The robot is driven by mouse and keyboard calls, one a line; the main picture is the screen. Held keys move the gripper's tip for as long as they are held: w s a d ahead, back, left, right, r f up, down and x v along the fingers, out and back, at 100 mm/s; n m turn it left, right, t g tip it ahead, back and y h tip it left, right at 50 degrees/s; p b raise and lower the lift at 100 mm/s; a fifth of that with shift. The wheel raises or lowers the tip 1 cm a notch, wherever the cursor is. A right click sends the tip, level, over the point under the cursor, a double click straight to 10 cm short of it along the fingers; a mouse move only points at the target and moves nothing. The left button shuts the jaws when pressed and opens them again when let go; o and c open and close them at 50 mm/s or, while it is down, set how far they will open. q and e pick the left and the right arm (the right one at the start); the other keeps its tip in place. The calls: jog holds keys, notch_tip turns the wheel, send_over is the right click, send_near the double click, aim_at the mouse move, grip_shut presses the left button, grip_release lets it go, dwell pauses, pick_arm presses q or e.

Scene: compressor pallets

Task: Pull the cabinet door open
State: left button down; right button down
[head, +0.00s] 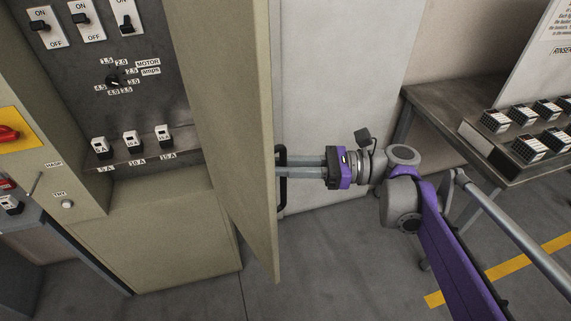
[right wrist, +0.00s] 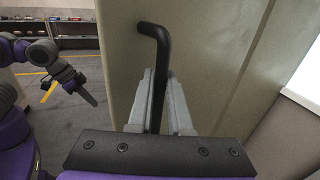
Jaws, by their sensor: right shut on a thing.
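The beige cabinet door (head: 225,110) stands swung out from the cabinet (head: 150,235) in the head view, so the panel inside shows. Its black bar handle (head: 283,200) is on the door's outer face, on the right side. My right gripper (head: 283,168) comes in from the right and is shut on the handle. In the right wrist view the handle (right wrist: 155,50) runs between the two grey fingers. My left gripper (right wrist: 88,96) shows small at the left of the right wrist view, away from the door; its finger gap is too small to make out.
Inside the cabinet are switches (head: 83,22), a motor dial (head: 115,82) and several small breakers on a ledge. A metal table (head: 440,100) with a rack of small boxed parts stands at the right. Grey floor (head: 320,270) is clear below the door.

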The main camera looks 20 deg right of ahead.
jog(key=shift+w+r, duration=0.1)
dwell(0.4)
jog(key=c, duration=1.1)
grip_release()
jog(key=shift+o, duration=1.3)
jog(key=shift+w+a, duration=0.1)
jog(key=b+v, duration=0.1)
jog(key=v, duration=1)
